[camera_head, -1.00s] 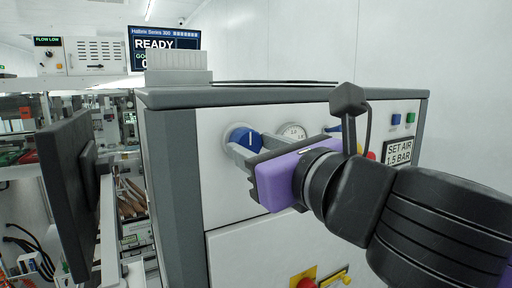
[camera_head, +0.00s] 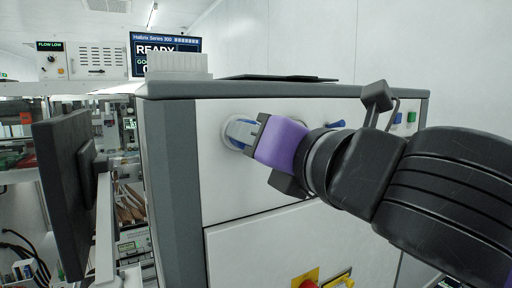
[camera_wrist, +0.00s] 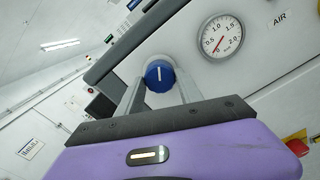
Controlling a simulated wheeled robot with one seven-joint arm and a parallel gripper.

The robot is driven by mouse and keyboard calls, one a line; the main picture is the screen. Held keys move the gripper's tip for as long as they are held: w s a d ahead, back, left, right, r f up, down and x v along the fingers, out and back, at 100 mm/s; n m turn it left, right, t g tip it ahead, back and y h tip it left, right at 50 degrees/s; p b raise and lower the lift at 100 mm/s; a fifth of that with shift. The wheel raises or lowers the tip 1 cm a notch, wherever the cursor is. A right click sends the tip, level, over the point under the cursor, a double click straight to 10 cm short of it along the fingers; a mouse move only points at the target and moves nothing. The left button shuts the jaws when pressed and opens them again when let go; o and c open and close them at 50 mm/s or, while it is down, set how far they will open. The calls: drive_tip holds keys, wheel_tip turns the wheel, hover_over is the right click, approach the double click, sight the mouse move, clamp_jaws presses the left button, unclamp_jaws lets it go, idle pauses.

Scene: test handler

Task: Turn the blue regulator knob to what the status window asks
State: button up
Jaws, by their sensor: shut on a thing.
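The blue regulator knob (camera_wrist: 159,75) is on the white front panel, with a white pointer line upright in the wrist view. My gripper (camera_head: 237,132) is shut on the knob, one grey finger on each side of it. In the head view the fingers cover most of the knob. A round pressure gauge (camera_wrist: 223,37) sits right of the knob in the wrist view, its red needle near 0. The SET AIR 1.5 BAR sign is hidden behind my arm now. The display screen (camera_head: 165,50) reads READY, its lower lines partly covered.
A dark monitor (camera_head: 65,190) stands left of the cabinet. A blue lever (camera_head: 336,124) and a green button (camera_head: 411,117) are on the panel to the right. Below are a red knob on a yellow plate (camera_head: 306,278) and a yellow handle (camera_head: 343,280).

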drive_tip(key=shift+f+m+p, duration=0.15)
drive_tip(key=shift+m+p, duration=1.6)
drive_tip(key=shift+m, duration=14.95)
drive_tip(key=o, duration=1.4)
